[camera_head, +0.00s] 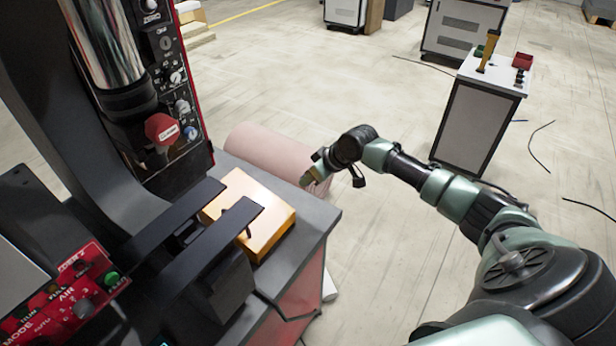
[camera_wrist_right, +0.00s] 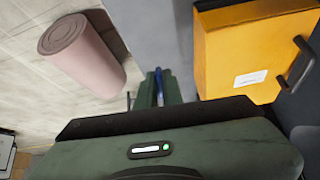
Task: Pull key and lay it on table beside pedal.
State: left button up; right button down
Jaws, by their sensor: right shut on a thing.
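I cannot make out a pedal in either view. My left gripper is not in view.
A yellow box (camera_head: 270,230), also in the wrist view (camera_wrist_right: 235,50), sits on the table under two dark bars. A pink roll (camera_head: 262,150) lies behind the table. Control panels stand at left. A white cabinet (camera_head: 470,125) stands at right, with open floor between.

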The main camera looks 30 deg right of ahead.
jog(key=shift+f+b, duration=1.65)
jog(key=shift+f, duration=1.8)
jog(key=shift+f+b, duration=0.55)
jog(key=shift+f, duration=0.5)
jog(key=c, duration=1.5)
grip_release()
jog(key=v, duration=0.6)
jog(key=shift+s+d+r+b, duration=0.15)
jog(key=shift+s+r+b, duration=0.1)
jog(key=shift+b, duration=0.1)
jog(key=shift+s+r, duration=0.3)
jog(key=shift+r, duration=0.2)
